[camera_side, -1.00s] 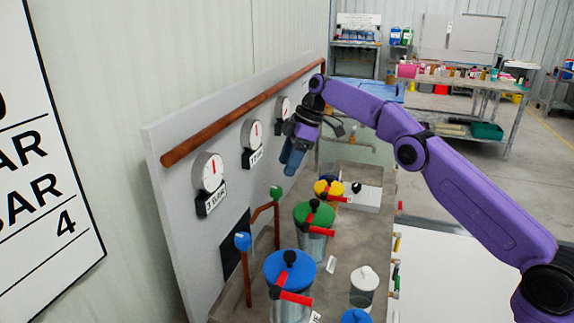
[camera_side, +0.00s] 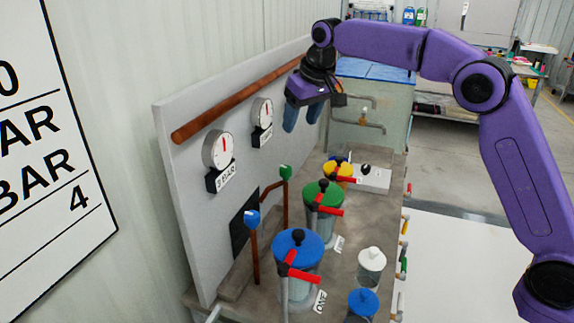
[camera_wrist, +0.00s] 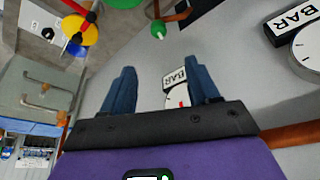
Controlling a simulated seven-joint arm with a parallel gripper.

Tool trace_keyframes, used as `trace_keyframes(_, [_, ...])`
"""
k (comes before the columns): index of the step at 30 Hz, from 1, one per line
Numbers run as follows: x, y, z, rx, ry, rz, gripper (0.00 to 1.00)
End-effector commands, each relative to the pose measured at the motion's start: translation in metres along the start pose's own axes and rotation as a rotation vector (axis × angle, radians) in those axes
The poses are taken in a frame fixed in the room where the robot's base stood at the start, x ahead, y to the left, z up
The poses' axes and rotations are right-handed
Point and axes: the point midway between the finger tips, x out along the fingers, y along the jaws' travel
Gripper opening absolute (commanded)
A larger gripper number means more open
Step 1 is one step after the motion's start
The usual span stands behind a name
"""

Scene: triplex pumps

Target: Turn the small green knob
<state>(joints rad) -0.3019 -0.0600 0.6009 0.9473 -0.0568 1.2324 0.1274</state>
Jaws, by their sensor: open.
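The small green knob (camera_side: 286,172) sits on top of a copper pipe near the grey panel in the side view. It also shows near the top of the wrist view (camera_wrist: 158,29), beyond my fingertips. My gripper (camera_side: 302,120) is open and empty, with its two blue fingers apart and pointing down. It hangs above and behind the green knob, in front of the panel, and does not touch it. In the wrist view, my gripper (camera_wrist: 160,68) has a gauge partly visible between its fingers.
A blue knob (camera_side: 252,219) stands on a nearer copper pipe. Blue (camera_side: 297,245), green (camera_side: 322,193) and yellow (camera_side: 338,168) lidded pots with red handles line the bench. A copper rail (camera_side: 235,95) crosses the gauge panel (camera_side: 180,145). Taps (camera_side: 370,128) stand behind.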

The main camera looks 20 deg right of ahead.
Motion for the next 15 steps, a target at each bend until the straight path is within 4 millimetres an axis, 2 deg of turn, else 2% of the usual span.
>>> trace_keyframes(3, [-0.008, -0.002, 0.004, 0.073, 0.02, 0.022, 0.6])
trace_keyframes(7, [-0.008, -0.003, 0.005, 0.104, 0.027, 0.03, 0.6])
trace_keyframes(11, [0.005, -0.002, 0.005, 0.105, 0.024, 0.031, 0.6])
trace_keyframes(15, [0.029, -0.001, 0.005, 0.105, 0.022, 0.031, 0.6])
